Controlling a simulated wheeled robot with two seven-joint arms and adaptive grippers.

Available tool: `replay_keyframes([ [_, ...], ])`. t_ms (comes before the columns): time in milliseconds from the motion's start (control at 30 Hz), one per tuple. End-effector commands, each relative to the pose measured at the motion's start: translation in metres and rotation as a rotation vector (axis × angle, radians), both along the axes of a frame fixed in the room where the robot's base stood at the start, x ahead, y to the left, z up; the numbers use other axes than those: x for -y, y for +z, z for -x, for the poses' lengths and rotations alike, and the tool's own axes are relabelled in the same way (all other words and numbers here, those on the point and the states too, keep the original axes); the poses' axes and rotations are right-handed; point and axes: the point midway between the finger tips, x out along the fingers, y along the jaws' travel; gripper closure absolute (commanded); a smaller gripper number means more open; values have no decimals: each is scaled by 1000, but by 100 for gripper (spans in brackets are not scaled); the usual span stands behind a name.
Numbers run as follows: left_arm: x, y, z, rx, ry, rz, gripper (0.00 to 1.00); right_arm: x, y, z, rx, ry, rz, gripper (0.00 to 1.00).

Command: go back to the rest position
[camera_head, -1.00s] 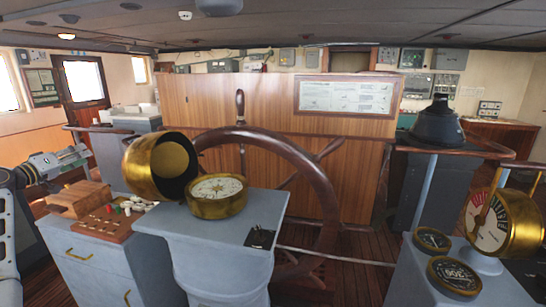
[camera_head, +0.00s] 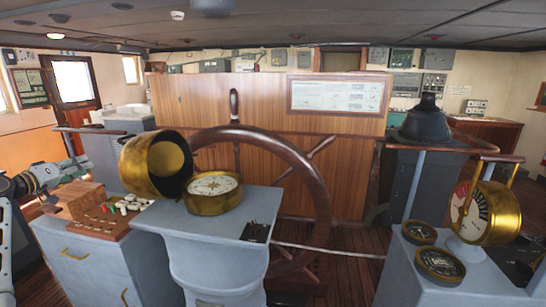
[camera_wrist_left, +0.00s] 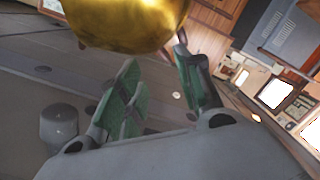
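My left gripper (camera_head: 72,168) is at the left edge of the head view, over the back of the left cabinet and behind the wooden box. In the left wrist view its green-padded fingers (camera_wrist_left: 158,85) stand apart with nothing between them. A rounded brass surface (camera_wrist_left: 130,18) shows beyond the fingers at the top of that view, and I cannot tell how far away it is. My right gripper is not recognisable in either view.
The left cabinet (camera_head: 88,262) bears a wooden box (camera_head: 75,198) and a board with small pieces (camera_head: 118,215). Right of it stand the brass hood (camera_head: 142,165), compass (camera_head: 213,192) and ship's wheel (camera_head: 285,150). A brass telegraph (camera_head: 492,212) stands at the right.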

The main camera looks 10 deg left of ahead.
Motion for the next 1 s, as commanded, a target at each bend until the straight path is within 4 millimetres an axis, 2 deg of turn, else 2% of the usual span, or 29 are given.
replay_keyframes([
  [167, 21, -27, -6, -63, -23, -41, 65, 1, 0, -1, 1, 0, 1, 60],
  [367, 58, -72, -13, -167, -63, -109, 65, 1, 0, -1, 0, 0, 1, 60],
  [667, 144, -177, -8, -389, -159, -263, 65, 1, 0, -1, 0, 0, 1, 60],
  [867, 200, -242, 11, -519, -224, -360, 65, 1, 0, 0, 0, 0, 1, 60],
  [1000, 238, -283, 31, -602, -268, -422, 65, 1, 0, 0, 0, 0, 1, 60],
])
